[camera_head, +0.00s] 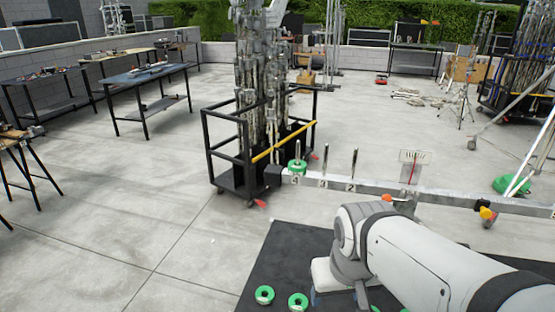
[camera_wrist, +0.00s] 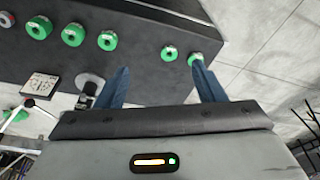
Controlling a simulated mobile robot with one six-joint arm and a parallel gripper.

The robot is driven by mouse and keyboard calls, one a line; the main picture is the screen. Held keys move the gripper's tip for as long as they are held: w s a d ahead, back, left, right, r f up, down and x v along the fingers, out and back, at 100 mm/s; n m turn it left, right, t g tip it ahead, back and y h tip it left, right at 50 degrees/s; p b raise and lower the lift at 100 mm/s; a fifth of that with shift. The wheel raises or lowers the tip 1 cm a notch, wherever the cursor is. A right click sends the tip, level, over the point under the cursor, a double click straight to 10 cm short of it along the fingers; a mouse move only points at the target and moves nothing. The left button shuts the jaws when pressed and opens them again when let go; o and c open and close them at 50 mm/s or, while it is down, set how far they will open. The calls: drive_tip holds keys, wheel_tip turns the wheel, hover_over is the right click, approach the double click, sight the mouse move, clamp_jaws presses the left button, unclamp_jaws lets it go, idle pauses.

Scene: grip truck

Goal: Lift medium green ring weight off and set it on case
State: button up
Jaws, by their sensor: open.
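A green ring weight (camera_head: 297,166) sits around a post near the left end of the grey numbered beam (camera_head: 370,186). More green rings lie on the dark case (camera_head: 262,262) at the bottom of the head view. I cannot tell which ring is the medium one by size. My gripper (camera_wrist: 160,68) is open and empty, its blue fingers spread. The rightmost ring (camera_wrist: 195,59) appears beside my right fingertip; contact is unclear.
A black wheeled cart (camera_head: 235,165) with metal stands is behind the beam's left end. Workbenches, including a blue-topped table (camera_head: 145,77), stand at the left. The floor at lower left is clear.

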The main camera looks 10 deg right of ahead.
drive_tip(key=shift+s, duration=0.15)
drive_tip(key=shift+o, duration=2)
drive_tip(key=w+r+m+p, duration=0.3)
drive_tip(key=w+r+m, duration=0.2)
drive_tip(key=w, duration=0.4)
drive_tip(key=shift+r+m, duration=0.3)
drive_tip(key=shift+m, duration=0.4)
drive_tip(key=m+t+y+p, duration=0.15)
drive_tip(key=m+p, duration=0.85)
drive_tip(key=m, duration=1.7)
approach(299, 166)
drive_tip(key=x, duration=0.3)
drive_tip(key=shift+h, duration=0.25)
drive_tip(key=shift+p+x, duration=1)
drive_tip(key=shift+x, duration=2.45)
